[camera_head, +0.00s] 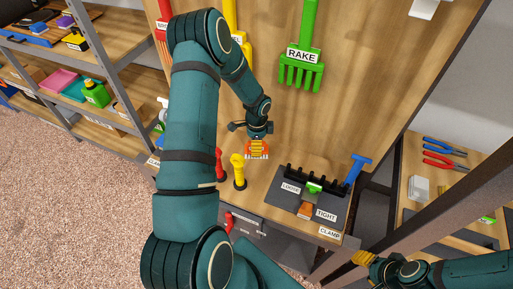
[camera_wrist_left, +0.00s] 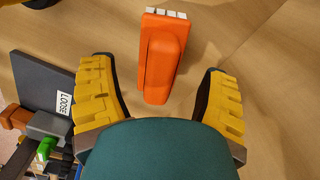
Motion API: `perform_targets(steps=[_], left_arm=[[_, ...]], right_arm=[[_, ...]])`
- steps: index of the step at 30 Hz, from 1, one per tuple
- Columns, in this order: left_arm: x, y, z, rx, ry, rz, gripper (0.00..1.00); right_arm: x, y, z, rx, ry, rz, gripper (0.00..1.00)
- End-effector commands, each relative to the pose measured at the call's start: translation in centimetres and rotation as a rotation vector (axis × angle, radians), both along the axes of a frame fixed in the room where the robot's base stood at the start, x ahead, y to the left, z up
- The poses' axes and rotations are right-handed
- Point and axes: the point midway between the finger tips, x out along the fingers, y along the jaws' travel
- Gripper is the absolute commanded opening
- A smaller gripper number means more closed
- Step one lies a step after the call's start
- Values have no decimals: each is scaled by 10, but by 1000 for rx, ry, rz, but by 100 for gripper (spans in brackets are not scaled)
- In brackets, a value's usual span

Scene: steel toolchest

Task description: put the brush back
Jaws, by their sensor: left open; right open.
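An orange brush (camera_wrist_left: 160,60) with white bristle ends lies on the wooden worktop in the left wrist view. It also shows in the head view as a small orange patch (camera_head: 257,155), partly covered by my gripper. My left gripper (camera_wrist_left: 158,75) is open above the brush, its yellow fingers on either side of it with gaps. The left gripper (camera_head: 256,143) points down in the head view. My right gripper (camera_head: 365,258) is at the lower right, away from the brush, with only part of its yellow fingers showing.
A black clamp fixture (camera_head: 317,182) with LOOSE and TIGHT labels stands right of the brush. Red (camera_head: 219,163) and yellow (camera_head: 239,170) upright handles stand to the left. A green rake (camera_head: 302,60) is on the back board. A steel post crosses the right side.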

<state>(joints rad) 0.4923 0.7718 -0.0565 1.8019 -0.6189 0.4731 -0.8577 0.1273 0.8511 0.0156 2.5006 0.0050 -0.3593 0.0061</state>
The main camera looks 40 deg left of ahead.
Motion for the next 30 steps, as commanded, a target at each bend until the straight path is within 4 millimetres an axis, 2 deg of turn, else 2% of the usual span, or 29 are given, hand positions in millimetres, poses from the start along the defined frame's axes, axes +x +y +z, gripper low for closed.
perform_targets(steps=[1,6,12,17,30], left_arm=[[1,1,14,1,-3,1,75],[1,0,48,1,-3,1,75],[0,0,73,0,0,2,75],[0,0,80,-1,1,1,75],[1,0,80,-1,1,1,75]], right_arm=[[1,0,3,0,-2,-2,47],[2,0,8,-1,-5,-4,47],[4,-1,11,-2,-8,-6,47],[4,-1,11,-2,-9,-7,47],[4,-1,11,-2,-9,-7,47]])
